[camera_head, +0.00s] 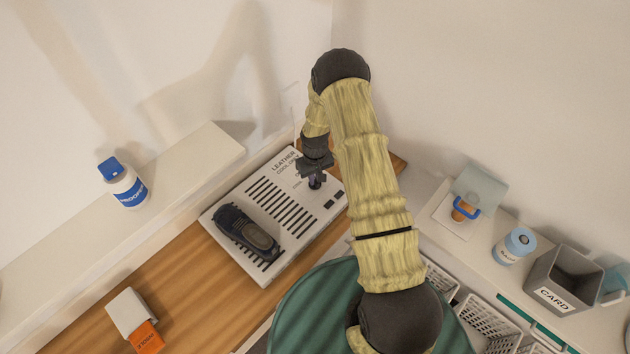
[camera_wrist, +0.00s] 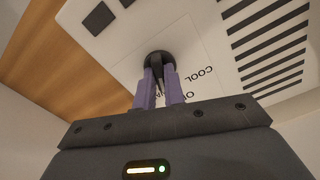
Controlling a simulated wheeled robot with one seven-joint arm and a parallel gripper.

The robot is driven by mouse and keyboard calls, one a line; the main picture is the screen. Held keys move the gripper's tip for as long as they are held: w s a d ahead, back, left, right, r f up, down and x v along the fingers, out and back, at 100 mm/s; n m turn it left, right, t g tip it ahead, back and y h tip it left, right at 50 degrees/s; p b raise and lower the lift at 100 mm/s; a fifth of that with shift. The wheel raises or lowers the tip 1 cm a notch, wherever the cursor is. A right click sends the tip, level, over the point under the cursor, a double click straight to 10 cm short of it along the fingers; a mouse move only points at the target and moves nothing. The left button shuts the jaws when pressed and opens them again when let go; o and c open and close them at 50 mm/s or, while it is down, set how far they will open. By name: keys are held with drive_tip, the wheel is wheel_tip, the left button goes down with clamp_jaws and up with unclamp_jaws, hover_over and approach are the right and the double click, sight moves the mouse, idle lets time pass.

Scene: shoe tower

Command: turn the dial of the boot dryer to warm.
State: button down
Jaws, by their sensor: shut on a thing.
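The boot dryer (camera_head: 295,241) is a pale box with dark slots and printed lettering, on the wooden counter. A dark boot (camera_head: 247,232) lies on its slotted top. My gripper (camera_head: 315,183) points down at the dryer's upper right part. In the wrist view my gripper (camera_wrist: 160,84) has its purple fingers shut on the round black dial (camera_wrist: 158,60). The word COOL and part of another word show beside the dial, partly covered by the fingers. I cannot read where the dial's pointer stands. The word for warm is not legible.
A white bottle with a blue cap (camera_head: 124,184) stands on the left ledge. A white and orange box (camera_head: 136,319) lies on the counter. Bare counter (camera_head: 200,300) shows in front of the dryer.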

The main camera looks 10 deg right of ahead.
drive_tip(key=m+b, duration=0.2)
drive_tip(key=m, duration=0.1)
drive_tip(key=shift+f+m+b, duration=0.15)
drive_tip(key=shift+m+b, duration=0.75)
drive_tip(key=shift+m, duration=0.5)
drive_tip(key=c, duration=1.5)
unclamp_jaws()
drive_tip(key=shift+r, duration=0.2)
wheel_tip(320, 180, up, 17)
drive_tip(key=b, duration=0.3)
drive_tip(key=shift+r, duration=0.2)
